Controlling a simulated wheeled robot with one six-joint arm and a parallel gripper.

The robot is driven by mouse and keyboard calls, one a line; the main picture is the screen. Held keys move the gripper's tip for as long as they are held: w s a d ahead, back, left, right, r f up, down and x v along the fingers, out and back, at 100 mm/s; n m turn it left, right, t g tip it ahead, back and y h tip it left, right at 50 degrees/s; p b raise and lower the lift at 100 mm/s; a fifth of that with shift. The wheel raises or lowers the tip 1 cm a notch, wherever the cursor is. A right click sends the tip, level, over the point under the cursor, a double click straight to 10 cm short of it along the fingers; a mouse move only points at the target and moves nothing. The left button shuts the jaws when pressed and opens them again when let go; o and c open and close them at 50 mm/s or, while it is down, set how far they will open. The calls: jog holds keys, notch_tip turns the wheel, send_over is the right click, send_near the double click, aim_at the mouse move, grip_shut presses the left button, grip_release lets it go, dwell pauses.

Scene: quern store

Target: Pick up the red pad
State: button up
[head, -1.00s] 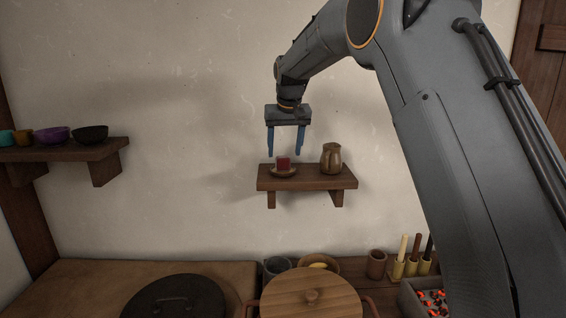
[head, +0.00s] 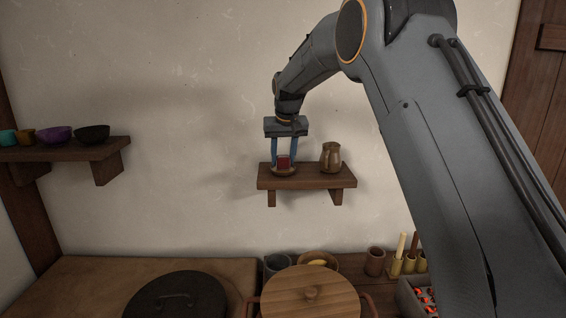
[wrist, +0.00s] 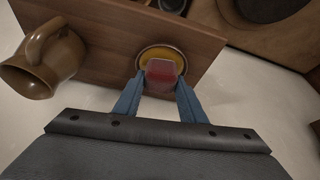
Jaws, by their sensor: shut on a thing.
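The red pad (head: 283,162) is a small dark red block on a small round saucer (head: 284,173) on the wall shelf. My gripper (head: 284,163) points down from above with its blue fingers on either side of the pad. In the wrist view the fingertips meet the sides of the red pad (wrist: 161,72), and the gripper is shut on it. The pad is over the yellowish dish of the saucer (wrist: 178,54); I cannot tell whether it still touches it.
A brown jug (head: 330,158) stands just right of the saucer on the small wall shelf (head: 310,183). Another shelf (head: 62,152) at left holds several bowls. Below are a lidded wooden pot (head: 311,291), a dark round lid (head: 176,297) and a brown cup (head: 375,262).

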aim_at(283, 156)
jog(key=shift+r, duration=0.15)
notch_tip(283, 156, up, 10)
jog(key=b, duration=0.2)
jog(key=shift+b, duration=0.3)
jog(key=o, duration=0.5)
jog(key=c, duration=0.4)
jog(key=shift+p, duration=0.55)
jog(key=f+p, duration=0.1)
jog(key=p, duration=0.1)
jog(key=shift+p, duration=0.35)
notch_tip(283, 156, down, 2)
jog(key=p, duration=0.4)
jog(key=shift+f+b, duration=1.9)
jog(key=shift+f, duration=1.25)
